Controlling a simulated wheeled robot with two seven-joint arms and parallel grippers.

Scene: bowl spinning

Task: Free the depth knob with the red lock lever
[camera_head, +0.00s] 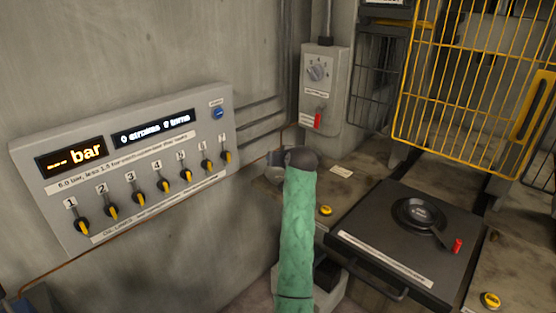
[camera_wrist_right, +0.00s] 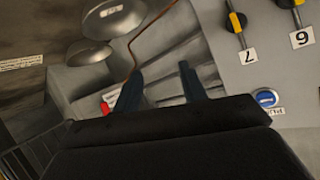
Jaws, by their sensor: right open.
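In the head view a black round knob (camera_head: 420,213) sits on a dark plate (camera_head: 365,225), with a red-tipped lever (camera_head: 457,246) beside it. A grey wall box (camera_head: 340,100) also carries a dial (camera_head: 317,70) and a small red lever (camera_head: 317,119). I cannot tell from labels which knob is the depth knob. My right arm, in a green sleeve, reaches up toward the wall below the box; its gripper is mostly hidden in the head view. In the wrist view my right gripper (camera_wrist_right: 160,88) is open and empty. A small red part (camera_wrist_right: 105,108) shows beside one finger. My left gripper is not in view.
A grey panel (camera_head: 215,140) with several yellow-marked switches, displays and a blue button (camera_head: 218,113) is on the left wall. A yellow wire guard (camera_head: 460,80) stands at the right. Yellow buttons (camera_head: 326,210) are on the bench. Two grey domes (camera_wrist_right: 110,15) show in the wrist view.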

